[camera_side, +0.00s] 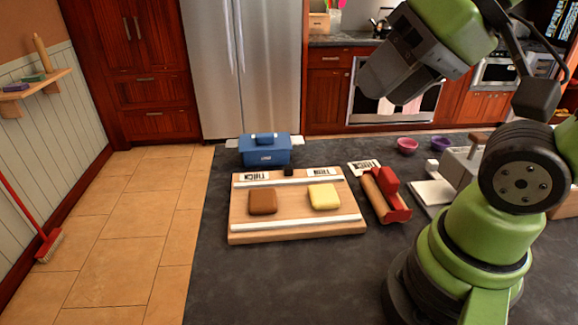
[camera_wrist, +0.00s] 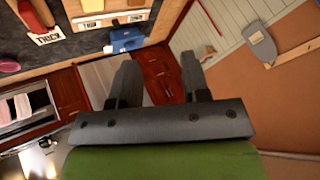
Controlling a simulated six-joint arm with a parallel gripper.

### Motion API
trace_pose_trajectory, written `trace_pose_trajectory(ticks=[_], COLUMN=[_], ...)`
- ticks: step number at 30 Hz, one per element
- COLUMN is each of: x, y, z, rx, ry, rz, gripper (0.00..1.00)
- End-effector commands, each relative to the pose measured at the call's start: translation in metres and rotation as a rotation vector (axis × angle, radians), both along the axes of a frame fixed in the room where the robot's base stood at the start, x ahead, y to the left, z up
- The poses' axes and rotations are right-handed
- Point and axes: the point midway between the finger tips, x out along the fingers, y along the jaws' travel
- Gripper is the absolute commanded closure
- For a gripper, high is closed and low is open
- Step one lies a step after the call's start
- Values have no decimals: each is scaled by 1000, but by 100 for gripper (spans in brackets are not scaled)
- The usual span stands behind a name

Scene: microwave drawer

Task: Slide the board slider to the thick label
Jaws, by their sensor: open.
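A wooden board (camera_side: 240,225) lies on the dark counter with two white strips across it. A small black slider (camera_side: 289,171) sits at its far strip, between a left label (camera_side: 256,176) and a right label (camera_side: 317,172). The lettering on these two is too small to read surely. A separate label (camera_side: 363,167) lies right of the board; in the wrist view this label (camera_wrist: 47,38) appears to read THICK. My gripper (camera_side: 385,88) is open and empty, high above the counter and far from the slider. Its two fingers show apart in the wrist view (camera_wrist: 158,68).
A brown block (camera_side: 263,202) and a yellow block (camera_side: 324,196) rest on the board. A blue lidded box (camera_side: 265,152) stands just behind it. A red-and-wood tool (camera_side: 385,195) lies to its right, with pink (camera_side: 407,145) and purple (camera_side: 440,143) bowls beyond. The counter in front is clear.

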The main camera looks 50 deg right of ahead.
Motion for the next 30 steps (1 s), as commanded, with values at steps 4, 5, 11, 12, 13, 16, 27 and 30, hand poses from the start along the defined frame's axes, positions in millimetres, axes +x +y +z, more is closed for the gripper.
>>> trace_pose_trajectory(ticks=[4,5,11,12,13,16,27,30], x=[0,0,8,14,19,46,164,192], y=[0,0,-2,-3,-4,-11,-59,-75], z=[0,0,3,5,6,10,-30,-57], rx=[0,0,-24,-43,-60,-136,-396,-440], ry=[0,0,14,23,33,74,265,317], rz=[0,0,20,37,54,130,531,651], gripper=[57,57,70,70,70,70,70,70])
